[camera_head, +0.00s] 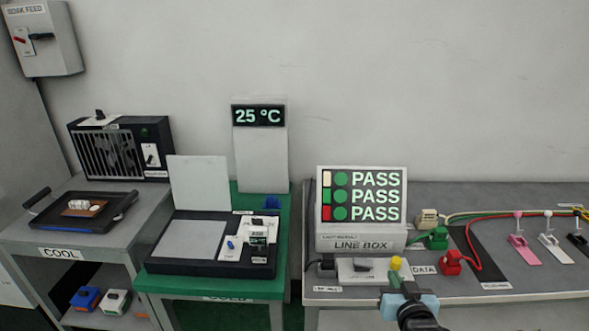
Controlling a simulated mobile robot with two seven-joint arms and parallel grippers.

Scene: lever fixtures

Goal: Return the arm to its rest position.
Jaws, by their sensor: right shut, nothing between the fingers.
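My right gripper (399,276) comes up from the bottom edge, right of centre, with its light-blue body and dark wrist below it. It is shut and empty. Its tips show just below a yellow knob (396,262) at the front of the line box (345,244); whether they touch it I cannot tell. The screen (362,194) on the line box shows PASS on three rows. My left gripper is not in view.
A red plug (453,263) and a green plug (437,238) lie close to the gripper's right on the grey bench (520,282). Pink and white levers stand further right. The green table (215,285) and the COOL table (30,240) are left. A gap separates bench and green table.

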